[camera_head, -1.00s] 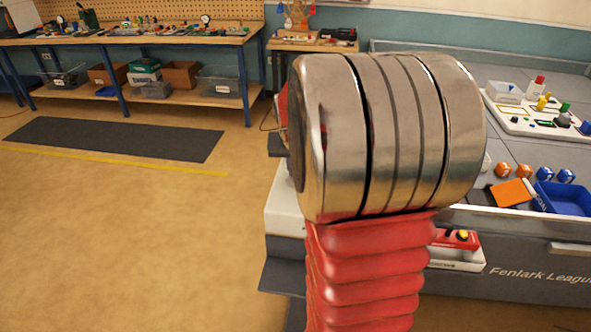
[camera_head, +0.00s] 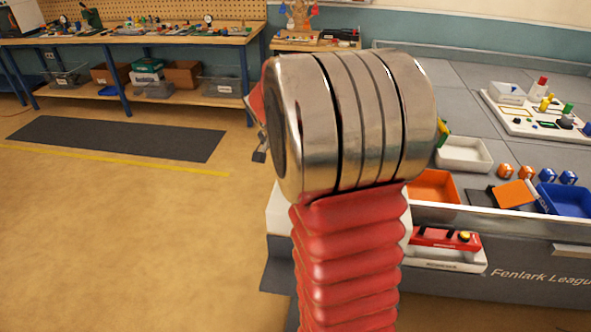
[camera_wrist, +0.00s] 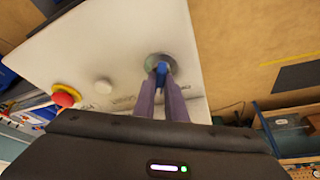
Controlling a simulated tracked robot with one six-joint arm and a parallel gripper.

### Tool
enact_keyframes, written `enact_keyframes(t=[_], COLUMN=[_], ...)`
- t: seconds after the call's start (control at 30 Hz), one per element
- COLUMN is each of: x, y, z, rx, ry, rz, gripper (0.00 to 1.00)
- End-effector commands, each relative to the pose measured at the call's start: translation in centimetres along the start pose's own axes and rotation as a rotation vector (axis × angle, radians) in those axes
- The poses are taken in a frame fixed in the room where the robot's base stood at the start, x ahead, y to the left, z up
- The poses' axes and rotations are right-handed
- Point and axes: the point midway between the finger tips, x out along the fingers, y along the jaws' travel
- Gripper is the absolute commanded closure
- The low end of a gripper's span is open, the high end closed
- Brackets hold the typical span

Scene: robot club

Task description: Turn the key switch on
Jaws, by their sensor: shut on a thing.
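In the wrist view my gripper (camera_wrist: 162,80) is shut on the blue key of the key switch (camera_wrist: 159,59), which has a round metal-grey collar on a pale panel (camera_wrist: 100,40). My fingers hide most of the key, so its angle is hard to tell. In the head view my arm covers the middle, and the key and fingertips are hidden behind it.
A red mushroom button on a yellow ring (camera_wrist: 64,98) and a pale round knob (camera_wrist: 103,86) sit on the same panel. In the head view, an orange tray (camera_head: 434,186), a white tray (camera_head: 463,154) and a blue tray (camera_head: 566,198) stand on the grey table.

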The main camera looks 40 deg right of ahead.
Motion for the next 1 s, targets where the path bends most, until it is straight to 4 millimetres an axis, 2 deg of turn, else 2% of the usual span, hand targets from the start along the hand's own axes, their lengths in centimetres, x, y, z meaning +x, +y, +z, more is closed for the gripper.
enact_keyframes(t=[0.43,0.97,1.0], x=[0.08,0.11,0.11], y=[-0.03,0.06,0.07], z=[-0.22,-0.21,-0.21], rx=[0.234,0.269,0.269], ry=[0.003,0.002,0.002], rz=[0.100,0.116,0.117], gripper=[1.00,1.00,0.88])
